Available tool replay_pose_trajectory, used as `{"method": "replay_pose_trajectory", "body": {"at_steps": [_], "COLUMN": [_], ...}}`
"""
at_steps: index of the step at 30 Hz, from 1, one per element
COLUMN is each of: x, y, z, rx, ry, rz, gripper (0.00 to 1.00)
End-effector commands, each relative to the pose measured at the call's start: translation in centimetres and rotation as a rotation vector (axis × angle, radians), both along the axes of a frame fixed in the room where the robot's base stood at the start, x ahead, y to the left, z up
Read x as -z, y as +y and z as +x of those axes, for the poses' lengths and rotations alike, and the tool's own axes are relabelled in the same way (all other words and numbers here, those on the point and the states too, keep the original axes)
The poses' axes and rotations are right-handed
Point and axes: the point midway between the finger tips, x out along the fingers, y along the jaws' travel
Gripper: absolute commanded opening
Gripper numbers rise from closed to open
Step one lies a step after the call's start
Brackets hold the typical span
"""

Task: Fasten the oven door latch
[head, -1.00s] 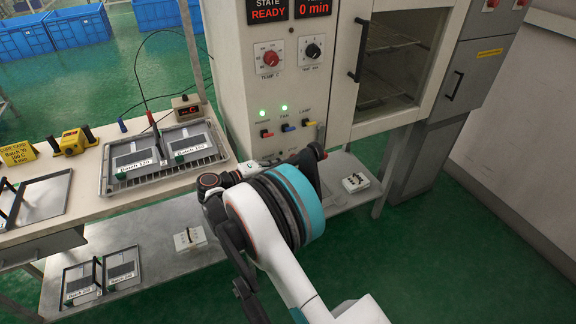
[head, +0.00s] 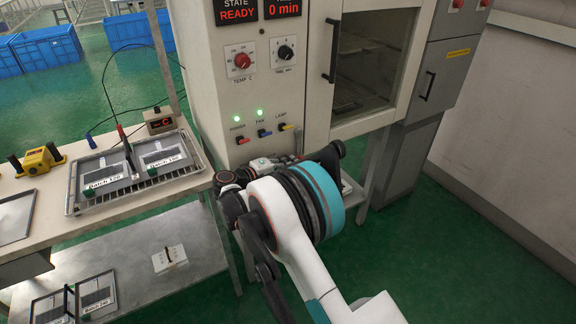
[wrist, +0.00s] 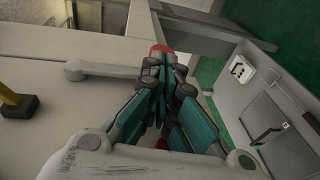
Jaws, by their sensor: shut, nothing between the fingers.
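The pale oven (head: 212,90) has a door (head: 312,75) with a window, which looks closed, and a dark vertical handle (head: 331,50). In the wrist view a pale lever (wrist: 105,70) runs from a round pivot towards my fingers, and a red end (wrist: 160,48) shows beyond them; this may be the latch. My gripper (wrist: 163,80) is shut and empty, its teal and dark fingers together beside the lever. I cannot tell whether they touch it. In the head view my wrist and arm hide the gripper's fingertips and the oven's lower front near the door's bottom edge.
A bench at left holds a tray (head: 200,160) with batch plates and a yellow device (head: 38,160). A lower shelf (head: 125,255) runs underneath. Green floor at right is free.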

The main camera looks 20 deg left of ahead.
Motion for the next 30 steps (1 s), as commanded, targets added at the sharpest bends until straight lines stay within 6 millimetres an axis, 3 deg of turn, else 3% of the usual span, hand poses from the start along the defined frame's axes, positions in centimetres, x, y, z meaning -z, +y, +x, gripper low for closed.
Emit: {"method": "replay_pose_trajectory", "body": {"at_steps": [5,12,20,26,30], "x": [0.1,0.9,0.9,0.8,0.4], "y": [-0.1,-1.7,-1.7,-1.1,0.2], "z": [0.1,2.0,2.0,1.1,-0.9], "rx": [0.000,0.001,0.000,-0.002,-0.003], "ry": [0.000,0.000,0.000,0.000,0.000], "rz": [0.000,0.000,0.000,0.000,0.000], "gripper": [0.00,0.00,0.00,0.00,0.00]}}
